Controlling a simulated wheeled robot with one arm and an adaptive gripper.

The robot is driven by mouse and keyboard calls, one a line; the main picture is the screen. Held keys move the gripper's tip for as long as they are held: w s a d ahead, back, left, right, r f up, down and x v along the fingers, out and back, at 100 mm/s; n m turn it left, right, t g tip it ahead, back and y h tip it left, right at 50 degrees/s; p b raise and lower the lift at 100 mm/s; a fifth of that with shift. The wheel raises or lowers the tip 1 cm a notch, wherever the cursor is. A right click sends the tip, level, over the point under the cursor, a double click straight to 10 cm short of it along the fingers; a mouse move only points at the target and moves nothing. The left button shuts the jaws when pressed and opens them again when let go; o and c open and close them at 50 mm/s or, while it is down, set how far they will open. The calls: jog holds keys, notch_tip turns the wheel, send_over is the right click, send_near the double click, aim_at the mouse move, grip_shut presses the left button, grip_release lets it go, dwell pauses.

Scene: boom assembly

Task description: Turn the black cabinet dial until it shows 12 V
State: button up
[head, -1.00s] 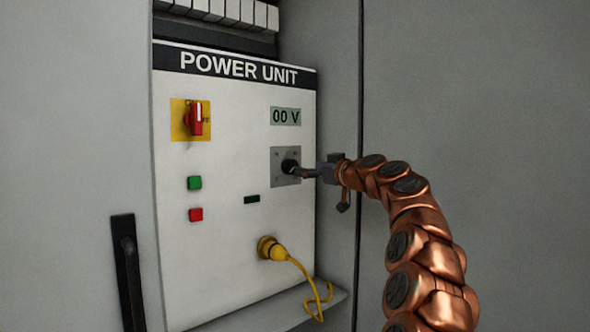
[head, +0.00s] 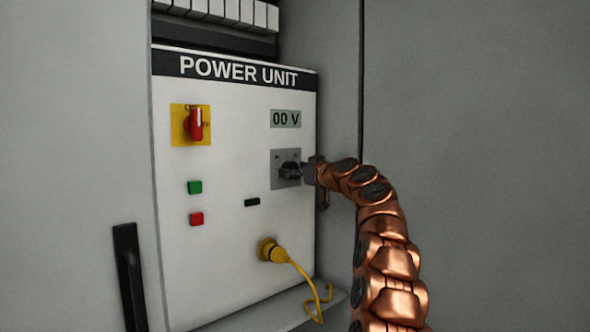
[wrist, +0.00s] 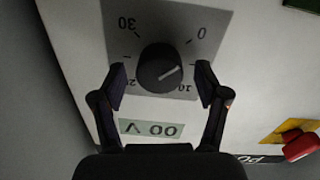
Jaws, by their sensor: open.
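The black dial (head: 290,170) sits on a grey plate (head: 283,155) on the white power unit panel. In the wrist view, upside down, the dial (wrist: 160,70) has a light pointer line aimed right and slightly up, between the 0 and 10 marks. The display (head: 286,118) above the dial reads 00 V; it also shows in the wrist view (wrist: 150,130). My gripper (head: 302,173) is at the dial. In the wrist view my gripper (wrist: 161,83) is open, one finger on each side of the dial, with gaps seeming to remain. In the head view the fingertips are hard to make out.
A red rotary switch (head: 196,124) on a yellow plate, a green button (head: 195,187) and a red button (head: 196,219) are left of the dial. A yellow plug (head: 268,250) with a hanging cable is below. A cabinet wall (head: 338,150) stands close on the right.

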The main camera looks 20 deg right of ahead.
jog(key=c, duration=1.2)
jog(key=shift+o, duration=0.2)
jog(key=shift+m, duration=0.3)
jog(key=m+p, duration=0.1)
jog(key=m, duration=0.2)
jog(key=m+p, duration=0.1)
jog(key=m, duration=0.1)
jog(key=shift+r+p, duration=0.25)
jog(key=shift+p, duration=0.1)
jog(key=m+p, duration=0.2)
jog(key=m, duration=0.2)
jog(key=shift+m+p, duration=0.4)
jog(key=m+p, duration=0.4)
jog(key=m, duration=0.1)
jog(key=shift+r+g+y, duration=0.1)
jog(key=shift+g+y, duration=0.2)
jog(key=m+p, duration=0.4)
jog(key=m, duration=0.1)
jog(key=shift+d+f+m, duration=0.1)
jog(key=shift+f+m, duration=0.1)
jog(key=shift+m, duration=0.1)
